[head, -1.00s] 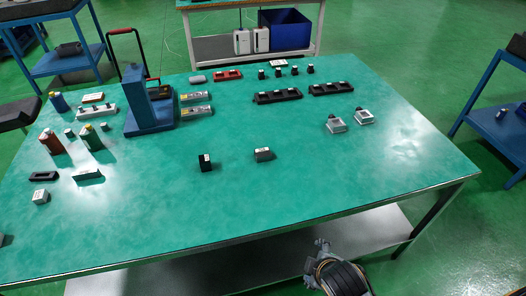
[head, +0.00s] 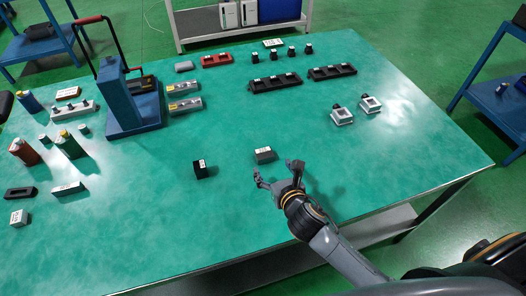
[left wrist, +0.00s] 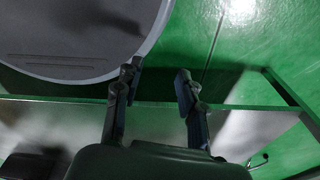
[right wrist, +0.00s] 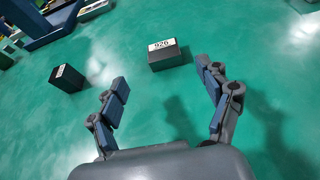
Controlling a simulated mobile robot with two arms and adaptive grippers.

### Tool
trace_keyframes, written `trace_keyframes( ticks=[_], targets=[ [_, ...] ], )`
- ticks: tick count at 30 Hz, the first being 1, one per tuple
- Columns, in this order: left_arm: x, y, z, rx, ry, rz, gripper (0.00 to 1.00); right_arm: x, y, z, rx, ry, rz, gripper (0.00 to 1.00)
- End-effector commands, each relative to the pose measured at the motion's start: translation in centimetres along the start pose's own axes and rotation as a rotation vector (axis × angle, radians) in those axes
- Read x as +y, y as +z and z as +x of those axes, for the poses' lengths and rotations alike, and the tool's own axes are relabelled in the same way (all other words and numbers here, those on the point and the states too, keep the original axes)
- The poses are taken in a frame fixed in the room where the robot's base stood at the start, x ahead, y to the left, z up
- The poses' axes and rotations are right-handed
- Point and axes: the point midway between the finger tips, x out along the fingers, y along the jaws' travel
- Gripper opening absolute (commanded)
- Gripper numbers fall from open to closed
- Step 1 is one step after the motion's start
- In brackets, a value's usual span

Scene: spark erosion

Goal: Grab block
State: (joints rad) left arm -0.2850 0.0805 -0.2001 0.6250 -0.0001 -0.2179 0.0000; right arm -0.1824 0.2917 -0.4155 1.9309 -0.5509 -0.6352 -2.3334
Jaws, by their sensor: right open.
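Two small blocks stand apart near the middle of the green table. A grey block (head: 264,154) with a white label also shows in the right wrist view (right wrist: 168,56), its label reading 926. A black block (head: 200,169) with a white label is to its left, and also shows in the right wrist view (right wrist: 66,78). My right gripper (head: 277,170) is open and empty over the table, just in front of the grey block. In the right wrist view the grey block lies beyond the spread fingertips, untouched. My left gripper (left wrist: 158,78) is open and empty, away from the blocks.
A blue press (head: 128,98) with a red-handled lever stands at the back left. Black trays (head: 275,83) and silver fixtures (head: 341,117) stand at the back right. Bottles (head: 69,145) and small parts crowd the left. The table around the blocks is clear.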

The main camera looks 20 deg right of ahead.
Motion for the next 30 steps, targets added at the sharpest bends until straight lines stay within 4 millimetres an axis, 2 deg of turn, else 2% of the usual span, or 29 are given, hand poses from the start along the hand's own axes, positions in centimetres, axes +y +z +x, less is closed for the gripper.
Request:
trace_keyframes(
  ticks=[1,3,6,10,15,18,24,30],
  targets=[
    [0.3,1.5,-0.1,-0.021,0.003,0.000,0.40,0.0,0.1,1.2,-0.001,-0.002,0.002,0.78],
    [0.5,3.0,-0.1,-0.044,0.006,0.000,0.40,0.0,0.1,2.5,0.000,-0.002,0.004,0.78],
    [0.7,4.2,-0.2,-0.062,0.008,0.000,0.40,0.0,0.0,4.1,0.000,-0.001,0.004,0.78],
    [0.6,3.6,-0.1,-0.052,0.007,0.000,0.40,-0.1,0.0,5.1,0.000,-0.001,0.004,0.78],
    [0.2,0.7,-0.1,-0.009,0.002,0.000,0.40,-0.1,-0.2,6.4,0.002,-0.002,0.007,0.78],
    [0.1,0.0,-0.1,0.002,0.001,-0.001,0.40,-0.3,-0.3,7.9,0.002,-0.001,0.009,0.78],
    [0.2,0.8,-0.1,-0.010,0.003,-0.001,0.40,-0.4,-0.4,10.2,0.002,-0.001,0.006,0.78],
    [0.4,1.7,-0.1,-0.024,0.004,-0.001,0.40,-0.4,-0.4,10.4,0.001,0.000,0.005,0.78]
  ],
)
